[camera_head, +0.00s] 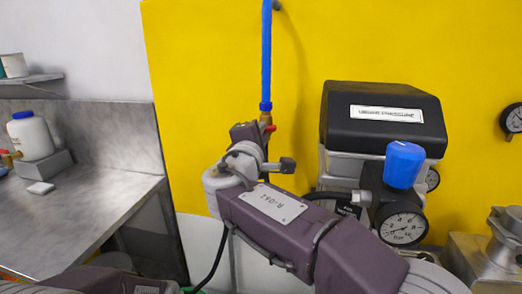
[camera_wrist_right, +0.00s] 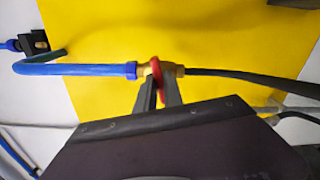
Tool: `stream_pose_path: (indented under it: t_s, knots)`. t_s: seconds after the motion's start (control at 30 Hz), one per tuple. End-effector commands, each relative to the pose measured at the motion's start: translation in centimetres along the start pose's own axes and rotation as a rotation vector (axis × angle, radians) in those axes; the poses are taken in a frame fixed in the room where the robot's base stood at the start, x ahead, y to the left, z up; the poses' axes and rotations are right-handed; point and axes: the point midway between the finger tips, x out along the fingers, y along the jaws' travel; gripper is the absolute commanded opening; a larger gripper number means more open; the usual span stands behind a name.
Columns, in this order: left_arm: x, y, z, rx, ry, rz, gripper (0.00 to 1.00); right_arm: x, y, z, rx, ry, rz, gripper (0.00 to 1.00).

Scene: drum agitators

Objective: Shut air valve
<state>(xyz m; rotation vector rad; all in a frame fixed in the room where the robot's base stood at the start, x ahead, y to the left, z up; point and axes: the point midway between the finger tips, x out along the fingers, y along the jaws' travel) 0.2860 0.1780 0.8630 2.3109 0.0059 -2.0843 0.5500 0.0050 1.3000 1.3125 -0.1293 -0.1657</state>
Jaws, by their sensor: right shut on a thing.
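The air valve has a brass body (camera_wrist_right: 174,70) and a red handle (camera_wrist_right: 156,70), joined to a blue hose (camera_wrist_right: 80,69) on one side and a black hose (camera_wrist_right: 225,76) on the other. My right gripper (camera_wrist_right: 158,90) is shut on the red handle, with a dark finger on each side. In the wrist view the handle runs across the hose line; its exact turn angle is unclear. In the head view the blue hose (camera_head: 266,60) drops to the valve, where a bit of red handle (camera_head: 270,128) shows. My right wrist hides the rest. My left gripper is out of view.
A black-topped pressure unit (camera_head: 380,100) with a blue knob (camera_head: 404,164) and a gauge (camera_head: 403,226) stands right of the valve, behind my right arm. A steel bench (camera_head: 80,215) with a white bottle (camera_head: 30,135) is at left. The yellow wall panel (camera_head: 205,90) is close behind.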

Motion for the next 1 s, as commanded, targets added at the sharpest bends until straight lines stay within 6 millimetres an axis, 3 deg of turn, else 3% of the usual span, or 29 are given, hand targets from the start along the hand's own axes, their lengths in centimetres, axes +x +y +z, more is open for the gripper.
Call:
stream_pose_path:
  t_s: [0.03, 0.33, 1.0]
  knots:
    - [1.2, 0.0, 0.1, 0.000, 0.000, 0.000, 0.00, 0.0, -0.7, -0.2, 0.036, 0.000, -0.002, 0.00]
    - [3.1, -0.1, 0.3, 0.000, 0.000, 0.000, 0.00, 0.0, -0.4, -0.1, 0.198, 0.000, -0.003, 0.00]
    - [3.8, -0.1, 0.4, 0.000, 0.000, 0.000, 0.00, 0.0, -0.2, -0.1, 0.271, -0.001, -0.004, 0.00]
